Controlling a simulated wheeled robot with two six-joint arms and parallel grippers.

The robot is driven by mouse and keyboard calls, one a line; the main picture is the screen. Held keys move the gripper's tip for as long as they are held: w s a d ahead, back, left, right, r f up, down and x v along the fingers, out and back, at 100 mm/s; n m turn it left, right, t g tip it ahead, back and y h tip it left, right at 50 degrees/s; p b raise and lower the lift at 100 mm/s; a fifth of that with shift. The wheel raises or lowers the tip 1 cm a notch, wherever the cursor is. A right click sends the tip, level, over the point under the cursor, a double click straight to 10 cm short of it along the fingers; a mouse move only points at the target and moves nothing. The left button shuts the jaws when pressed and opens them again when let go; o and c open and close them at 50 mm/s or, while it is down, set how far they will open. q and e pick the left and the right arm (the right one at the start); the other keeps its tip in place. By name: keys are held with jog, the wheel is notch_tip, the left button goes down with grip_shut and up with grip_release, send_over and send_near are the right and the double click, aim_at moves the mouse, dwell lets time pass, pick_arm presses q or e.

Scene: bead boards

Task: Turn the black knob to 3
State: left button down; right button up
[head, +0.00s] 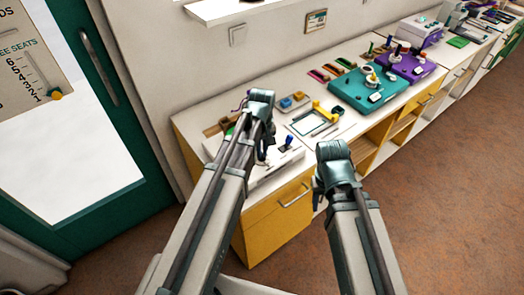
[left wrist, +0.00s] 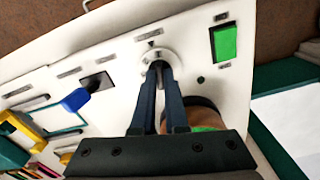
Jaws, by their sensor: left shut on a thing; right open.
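A white panel (left wrist: 120,60) fills much of the left wrist view. My left gripper (left wrist: 159,68) is shut at a round white dial (left wrist: 176,56) on it. Its dark fingertips are on the black knob, which they almost wholly hide. A small pointer mark shows just above the dial. The marks around the dial are too small to read, so I cannot tell the knob's setting. In the head view my left gripper (head: 263,153) is over the white panel (head: 285,166). My right gripper (head: 317,190) is open and empty, apart from the counter's front.
The panel also bears a green switch (left wrist: 224,43) and a blue lever (left wrist: 75,100); the lever shows in the head view (head: 288,140). A teal box (head: 370,92) and a purple box (head: 409,67) stand further along the counter. The floor at right is clear.

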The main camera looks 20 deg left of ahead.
pick_arm(q)
jog(key=m, duration=0.4)
jog(key=shift+m, duration=0.3)
jog(key=m, duration=0.4)
jog(key=shift+m, duration=0.3)
jog(key=m, duration=0.4)
jog(key=shift+m, duration=2)
jog(key=c, duration=0.9)
grip_release()
jog(key=shift+c, duration=0.2)
jog(key=shift+r, duration=0.15)
